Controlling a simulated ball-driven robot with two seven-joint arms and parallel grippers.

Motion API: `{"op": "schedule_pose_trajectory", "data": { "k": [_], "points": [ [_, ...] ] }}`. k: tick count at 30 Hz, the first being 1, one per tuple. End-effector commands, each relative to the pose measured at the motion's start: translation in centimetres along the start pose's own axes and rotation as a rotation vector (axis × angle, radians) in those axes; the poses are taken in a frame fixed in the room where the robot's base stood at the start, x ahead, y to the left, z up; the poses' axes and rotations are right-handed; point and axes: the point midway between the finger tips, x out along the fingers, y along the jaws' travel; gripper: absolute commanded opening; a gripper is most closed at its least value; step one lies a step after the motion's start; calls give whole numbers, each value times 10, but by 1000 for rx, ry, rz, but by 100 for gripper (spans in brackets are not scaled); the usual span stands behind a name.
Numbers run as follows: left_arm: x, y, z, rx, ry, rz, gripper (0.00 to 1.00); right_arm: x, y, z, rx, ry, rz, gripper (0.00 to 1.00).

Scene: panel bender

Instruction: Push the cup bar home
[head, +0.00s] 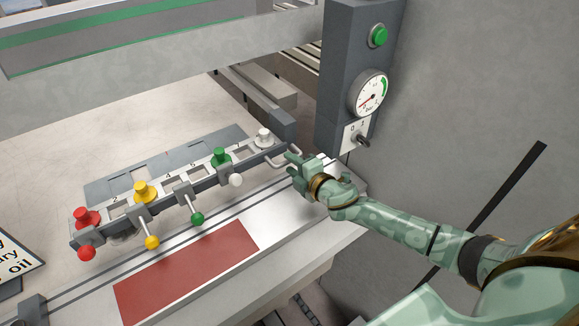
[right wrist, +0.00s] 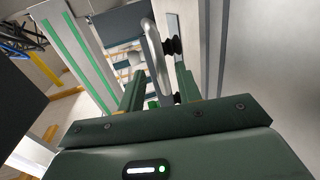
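The cup bar (head: 180,187) is a long grey bar lying diagonally across the machine's front in the head view. It carries red, yellow, green and white cups on top and levers with coloured ball knobs along its near side. A silver loop handle (head: 284,152) sticks out at its right end; it also shows in the right wrist view (right wrist: 154,52). My right gripper (head: 296,160) is at this handle. In the right wrist view its two fingers (right wrist: 159,92) stand apart, with the handle's lower part between them; contact is unclear. My left gripper is out of view.
A grey post (head: 345,75) with a green button, a pressure gauge (head: 369,93) and a toggle switch (head: 361,137) stands behind my right gripper. A red mat (head: 187,272) lies on the front ledge. A light beam (head: 150,45) spans the top left.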

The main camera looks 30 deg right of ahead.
Motion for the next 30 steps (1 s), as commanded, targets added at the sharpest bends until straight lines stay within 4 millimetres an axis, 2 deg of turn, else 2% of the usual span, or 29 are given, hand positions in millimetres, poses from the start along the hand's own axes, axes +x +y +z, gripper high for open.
{"op": "schedule_pose_trajectory", "data": {
  "k": [9, 12, 13, 19, 25, 30],
  "points": [
    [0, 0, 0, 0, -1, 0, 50, 3, 0, 0, 0, 1, 0, 34],
    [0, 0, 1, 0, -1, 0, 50, 3, 0, 0, 0, 1, 0, 6],
    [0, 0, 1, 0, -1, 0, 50, 3, 0, 0, 0, 1, 0, 0],
    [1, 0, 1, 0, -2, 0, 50, 6, 2, 0, 1, 0, 3, 0],
    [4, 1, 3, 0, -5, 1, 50, 38, 10, 1, 2, -2, 6, 0],
    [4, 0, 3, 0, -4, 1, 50, 46, 13, 0, 1, 0, 7, 0]
  ]
}}
